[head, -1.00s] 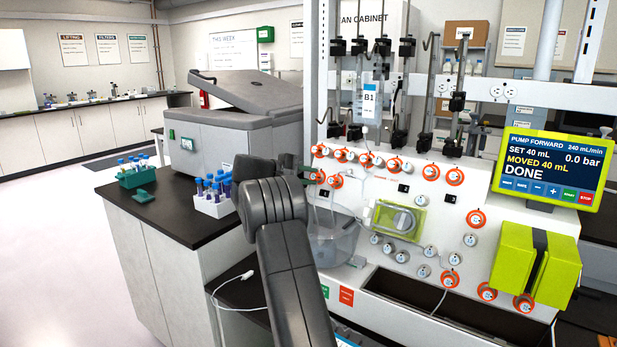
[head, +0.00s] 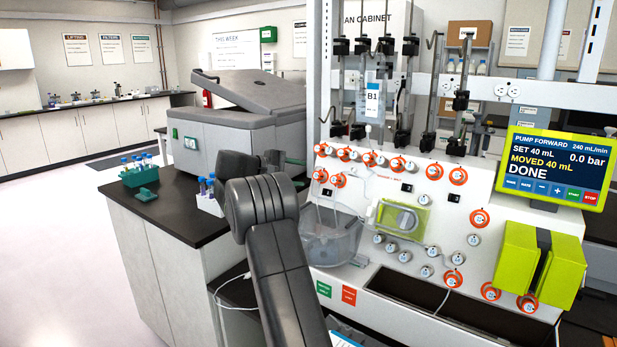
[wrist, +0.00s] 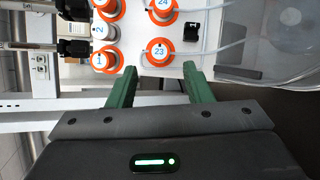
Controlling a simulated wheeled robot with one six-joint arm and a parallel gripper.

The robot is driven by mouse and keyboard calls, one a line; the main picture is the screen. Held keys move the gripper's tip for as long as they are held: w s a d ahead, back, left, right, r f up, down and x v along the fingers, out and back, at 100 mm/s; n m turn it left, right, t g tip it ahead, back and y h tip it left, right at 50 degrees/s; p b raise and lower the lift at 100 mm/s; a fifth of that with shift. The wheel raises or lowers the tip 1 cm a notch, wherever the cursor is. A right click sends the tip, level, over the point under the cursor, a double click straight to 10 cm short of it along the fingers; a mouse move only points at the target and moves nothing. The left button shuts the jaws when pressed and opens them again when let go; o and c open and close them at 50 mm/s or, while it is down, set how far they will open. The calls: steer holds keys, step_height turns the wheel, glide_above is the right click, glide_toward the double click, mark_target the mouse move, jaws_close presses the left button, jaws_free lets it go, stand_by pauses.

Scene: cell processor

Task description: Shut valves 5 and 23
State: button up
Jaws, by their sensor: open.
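Valve 23 (wrist: 159,51) shows its number on a white face inside an orange ring in the wrist view. My gripper (wrist: 160,69) has two green fingers spread apart, just short of valve 23, with nothing between them. In the head view, valve 23 (head: 320,175) appears to be the left valve of the short lower row. Valve 5 (head: 369,159) appears to be the fifth in the top row, but its number is too small to read.
Valve 24 (wrist: 162,10), valve 1 (wrist: 102,60) and valve 2 (wrist: 99,33) are close by. A clear container (head: 330,240) hangs below the valves, with thin tubes. The pump screen (head: 550,165) reads DONE. A tube rack (head: 208,203) stands left of my arm.

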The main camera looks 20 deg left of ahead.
steer(key=v, duration=0.8)
steer(key=shift+f, duration=0.1)
stand_by(1.7)
